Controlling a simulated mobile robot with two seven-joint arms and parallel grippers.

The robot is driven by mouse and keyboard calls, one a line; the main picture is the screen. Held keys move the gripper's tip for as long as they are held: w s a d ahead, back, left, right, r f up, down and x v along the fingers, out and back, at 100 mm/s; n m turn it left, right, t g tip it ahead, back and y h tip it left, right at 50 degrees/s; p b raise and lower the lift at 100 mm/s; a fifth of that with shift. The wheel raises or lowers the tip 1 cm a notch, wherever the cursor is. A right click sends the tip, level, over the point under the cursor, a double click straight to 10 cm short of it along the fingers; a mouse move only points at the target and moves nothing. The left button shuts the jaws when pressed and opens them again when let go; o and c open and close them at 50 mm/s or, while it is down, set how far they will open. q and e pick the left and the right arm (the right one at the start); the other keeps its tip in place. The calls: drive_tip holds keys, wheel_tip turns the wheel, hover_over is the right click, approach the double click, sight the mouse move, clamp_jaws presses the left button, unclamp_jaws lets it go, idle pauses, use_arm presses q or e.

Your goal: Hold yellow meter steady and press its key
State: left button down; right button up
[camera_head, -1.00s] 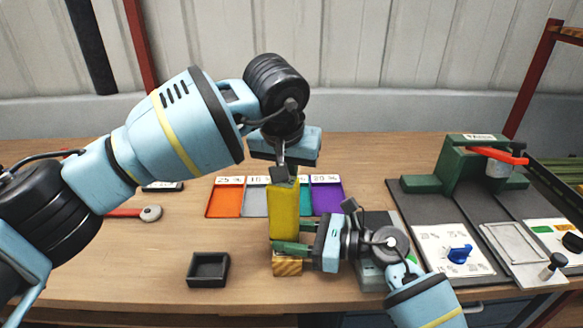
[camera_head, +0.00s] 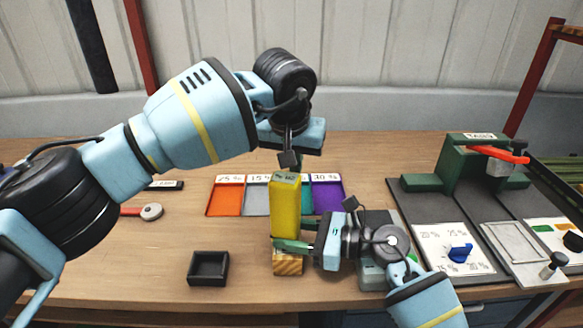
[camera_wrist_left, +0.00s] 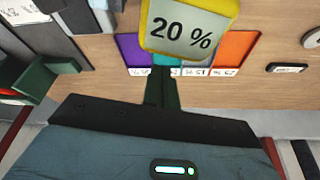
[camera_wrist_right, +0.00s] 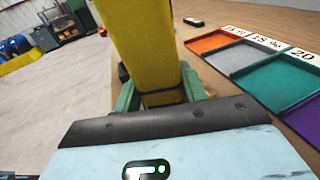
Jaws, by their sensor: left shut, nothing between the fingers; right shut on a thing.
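The yellow meter (camera_head: 286,210) stands upright over a striped wooden block (camera_head: 288,263). Its top display reads 20 % in the left wrist view (camera_wrist_left: 187,27). My right gripper (camera_head: 290,246) is shut on the meter's lower part from the right; its green fingers lie on both sides of the yellow body (camera_wrist_right: 145,45) in the right wrist view. My left gripper (camera_head: 296,168) is shut and empty, pointing down just behind the meter's top. In the left wrist view its closed fingers (camera_wrist_left: 163,82) are beside the display. The meter's key cannot be made out.
Orange (camera_head: 226,196), grey, teal and purple (camera_head: 328,195) labelled trays lie behind the meter. A small black open box (camera_head: 208,268) is at front left. A green press (camera_head: 478,165) and a white percentage card (camera_head: 440,240) are at right. The left tabletop is mostly clear.

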use_arm(q)
drive_tip(key=v, duration=1)
use_arm(e)
drive_tip(key=o, duration=0.8)
drive_tip(key=shift+o, duration=0.2)
drive_tip(key=shift+s+d, duration=0.15)
drive_tip(key=shift+d, duration=0.35)
drive_tip(key=v, duration=1.1)
